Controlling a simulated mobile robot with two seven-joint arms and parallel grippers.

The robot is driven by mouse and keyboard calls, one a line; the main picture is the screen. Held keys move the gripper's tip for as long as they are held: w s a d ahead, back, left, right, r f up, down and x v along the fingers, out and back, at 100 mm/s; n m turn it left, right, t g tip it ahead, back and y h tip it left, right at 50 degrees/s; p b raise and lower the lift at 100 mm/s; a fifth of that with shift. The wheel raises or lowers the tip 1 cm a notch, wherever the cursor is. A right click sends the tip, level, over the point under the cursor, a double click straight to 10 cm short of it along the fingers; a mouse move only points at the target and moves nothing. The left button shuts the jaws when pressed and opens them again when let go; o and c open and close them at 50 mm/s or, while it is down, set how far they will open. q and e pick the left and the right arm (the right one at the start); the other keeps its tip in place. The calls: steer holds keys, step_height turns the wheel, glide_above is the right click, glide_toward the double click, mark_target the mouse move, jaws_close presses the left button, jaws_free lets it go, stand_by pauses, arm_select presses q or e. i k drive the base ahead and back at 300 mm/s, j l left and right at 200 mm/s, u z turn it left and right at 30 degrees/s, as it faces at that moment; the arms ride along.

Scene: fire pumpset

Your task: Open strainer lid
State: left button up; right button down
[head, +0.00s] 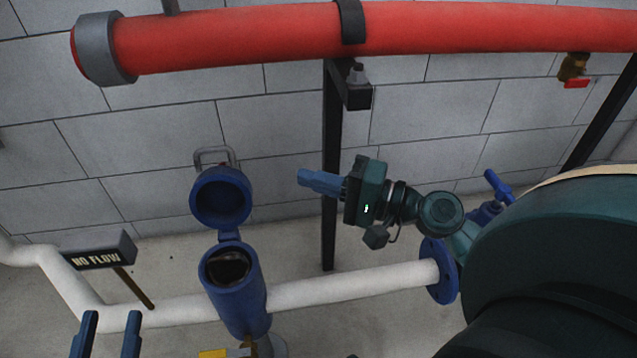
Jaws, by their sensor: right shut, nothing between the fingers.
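The blue strainer (240,305) stands on the white pipe, and its round mouth shows a dark inside. Its blue lid (220,197) is swung up and back from the mouth, joined at a hinge on the far side. A grey wire handle (215,157) sticks up at the lid's top. My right gripper (303,178) is shut and empty, right of the lid and apart from it, its blue fingers pointing left. My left gripper (110,318) is at the bottom left edge, with its two blue fingers apart and nothing seen between them.
A "NO FLOW" sign (98,250) stands left of the strainer. A white pipe (350,287) runs right to a blue flange. A thick red pipe (240,40) crosses above, with a black post below it. A yellow handle (213,353) is at the strainer's foot.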

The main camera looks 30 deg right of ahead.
mark_target(221, 197)
steer(key=k+l, duration=0.8)
steer(key=l, duration=0.1)
